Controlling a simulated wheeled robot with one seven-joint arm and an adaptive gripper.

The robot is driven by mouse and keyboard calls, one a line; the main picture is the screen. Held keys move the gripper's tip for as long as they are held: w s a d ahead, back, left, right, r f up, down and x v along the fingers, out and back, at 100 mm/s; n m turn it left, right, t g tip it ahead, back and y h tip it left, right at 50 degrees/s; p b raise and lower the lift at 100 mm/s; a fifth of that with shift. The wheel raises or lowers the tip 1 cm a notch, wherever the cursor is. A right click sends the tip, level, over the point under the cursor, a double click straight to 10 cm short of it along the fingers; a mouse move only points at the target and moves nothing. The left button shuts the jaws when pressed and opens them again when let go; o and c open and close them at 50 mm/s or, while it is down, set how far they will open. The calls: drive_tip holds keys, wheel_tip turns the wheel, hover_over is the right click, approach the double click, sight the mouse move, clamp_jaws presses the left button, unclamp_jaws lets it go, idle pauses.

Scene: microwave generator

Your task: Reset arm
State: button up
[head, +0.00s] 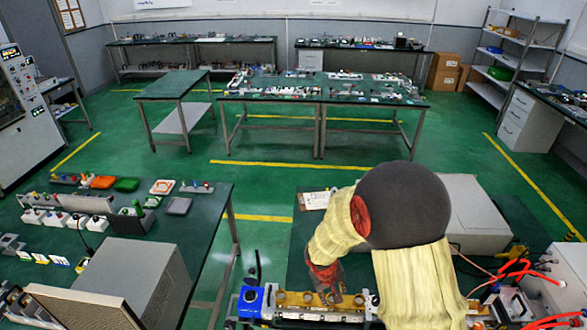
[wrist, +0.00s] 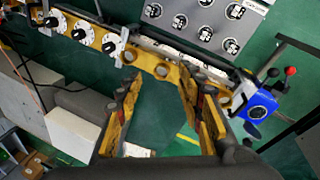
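My arm comes in from the lower right of the head view, bent, with a dark round joint and pale yellow covers. My gripper (head: 325,282) points down at its end, just over or beside a brass-coloured bar assembly (head: 292,298) with a blue block (head: 250,301) at its left end. In the wrist view my gripper (wrist: 160,98) shows two yellow-and-black fingers spread apart, with nothing seen between them. The brass bar (wrist: 147,62) runs across behind the fingertips, and the blue block (wrist: 257,104) is at the right. Contact with the bar cannot be told.
A grey box (head: 462,212) and a white unit with orange cables (head: 560,280) stand to the right. A left table (head: 205,215) holds small devices and a large grey box (head: 140,280). Green floor (head: 265,180) is clear between this table and the back tables.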

drive_tip(key=s+d+r+m+t+y+b, duration=0.1)
drive_tip(key=s+d+r+b, duration=0.1)
drive_tip(key=s+b, duration=0.6)
drive_tip(key=s+d+r+m+t+b, duration=0.1)
drive_tip(key=s+d+r+b, duration=0.1)
drive_tip(key=s+b, duration=0.5)
drive_tip(key=s+d+r+m+t+y+b, duration=0.1)
drive_tip(key=s+d+r+t+b, duration=0.1)
drive_tip(key=s+b, duration=0.6)
drive_tip(key=shift+s+d+r+m+y+b, duration=0.2)
drive_tip(key=shift+s+r+m+y+b, duration=0.15)
drive_tip(key=shift+b, duration=1.45)
